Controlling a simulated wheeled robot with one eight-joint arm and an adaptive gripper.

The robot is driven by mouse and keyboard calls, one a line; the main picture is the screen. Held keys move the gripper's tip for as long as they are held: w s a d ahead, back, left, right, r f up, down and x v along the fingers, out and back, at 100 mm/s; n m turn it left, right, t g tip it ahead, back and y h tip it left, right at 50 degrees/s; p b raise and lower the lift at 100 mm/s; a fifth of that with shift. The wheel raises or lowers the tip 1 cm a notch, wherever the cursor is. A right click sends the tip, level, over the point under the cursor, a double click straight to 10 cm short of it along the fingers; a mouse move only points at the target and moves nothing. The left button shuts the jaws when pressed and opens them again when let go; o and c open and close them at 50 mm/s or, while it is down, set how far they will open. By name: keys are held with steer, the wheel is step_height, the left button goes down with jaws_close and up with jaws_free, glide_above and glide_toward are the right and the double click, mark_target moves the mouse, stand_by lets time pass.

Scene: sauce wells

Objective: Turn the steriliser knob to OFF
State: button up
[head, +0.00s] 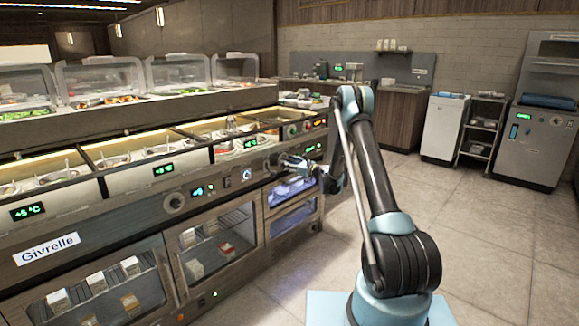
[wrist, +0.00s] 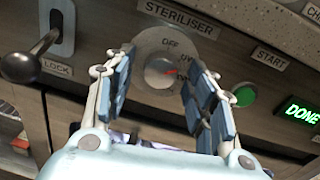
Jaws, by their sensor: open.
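The steriliser knob (wrist: 160,72) is a round grey knob on a pale dial plate under a STERILISER label (wrist: 180,17). Its red mark points right, towards the ON word, which is partly covered by a finger; OFF is printed above the knob. My gripper (wrist: 159,62) is open, with one blue-padded finger on each side of the knob. A gap shows between the knob and each finger, though depth is hard to judge. In the head view my gripper (head: 297,164) is at the counter's front panel and the knob cannot be made out clearly.
A black-knobbed lever (wrist: 32,62) at a LOCK label stands left of the dial. A green START button (wrist: 243,96) and a lit DONE display (wrist: 302,111) are on the right. Open floor (head: 480,220) lies right of my arm.

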steer(key=c, duration=1.1)
steer(key=shift+o, duration=0.2)
steer(key=shift+d, duration=0.15)
steer(key=shift+n, duration=0.3)
steer(key=shift+s+a+r+n+h, duration=0.1)
steer(key=shift+a+n+h, duration=0.05)
steer(key=shift+n, duration=2.15)
steer(key=shift+a+n+h, duration=0.1)
steer(key=shift+n+h, duration=0.05)
steer(key=shift+n, duration=2.15)
steer(key=o, duration=1.1)
steer(key=shift+c, duration=0.2)
steer(key=shift+d, duration=0.15)
